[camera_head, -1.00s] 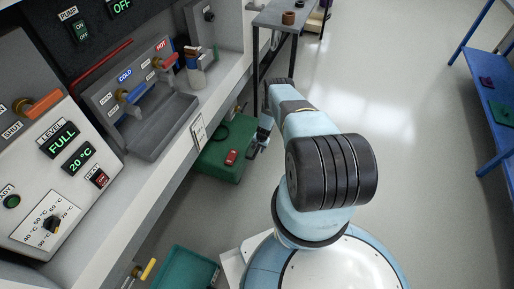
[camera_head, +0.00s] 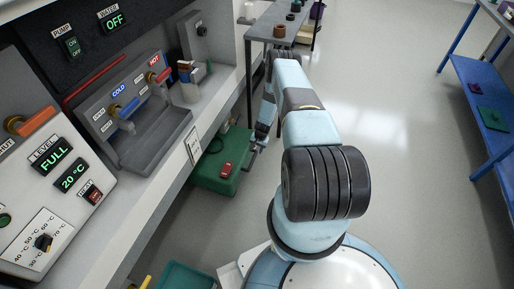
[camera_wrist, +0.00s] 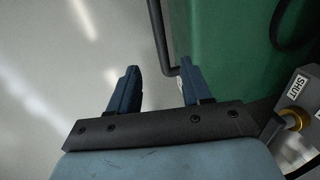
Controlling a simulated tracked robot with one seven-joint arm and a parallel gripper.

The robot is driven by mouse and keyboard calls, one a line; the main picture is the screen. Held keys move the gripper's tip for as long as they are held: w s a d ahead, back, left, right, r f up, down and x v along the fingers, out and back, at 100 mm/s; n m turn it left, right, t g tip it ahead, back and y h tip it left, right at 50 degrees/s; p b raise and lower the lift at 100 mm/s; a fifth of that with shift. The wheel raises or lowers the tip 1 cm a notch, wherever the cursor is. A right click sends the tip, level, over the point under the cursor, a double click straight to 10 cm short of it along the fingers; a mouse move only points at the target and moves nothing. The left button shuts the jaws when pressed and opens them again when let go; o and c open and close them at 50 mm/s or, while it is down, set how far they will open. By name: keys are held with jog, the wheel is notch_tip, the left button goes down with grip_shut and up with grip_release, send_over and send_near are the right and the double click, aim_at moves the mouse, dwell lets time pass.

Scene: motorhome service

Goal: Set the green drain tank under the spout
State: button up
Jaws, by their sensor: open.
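The green drain tank (camera_head: 212,178) stands on the floor beside the counter, with a red cap on its top. It fills the upper right of the wrist view (camera_wrist: 225,45). A dark bar, apparently its handle, runs along its near side. My gripper (camera_wrist: 157,78) is open, and the end of this bar lies between the fingertips, close to the right finger. I cannot tell whether they touch. In the head view my gripper (camera_head: 252,155) is at the tank's right side, partly hidden by my arm. I cannot make out the spout for certain.
A valve body marked SHUT (camera_wrist: 292,92) with a brass fitting is at the right in the wrist view. A teal container (camera_head: 185,277) is at the bottom of the head view. The grey table (camera_head: 262,28) stands behind the tank. Open floor (camera_head: 400,150) lies to the right.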

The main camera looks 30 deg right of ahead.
jog(key=shift+s+d+r, duration=0.1)
jog(key=shift+s+r, duration=0.05)
jog(key=shift+r, duration=0.6)
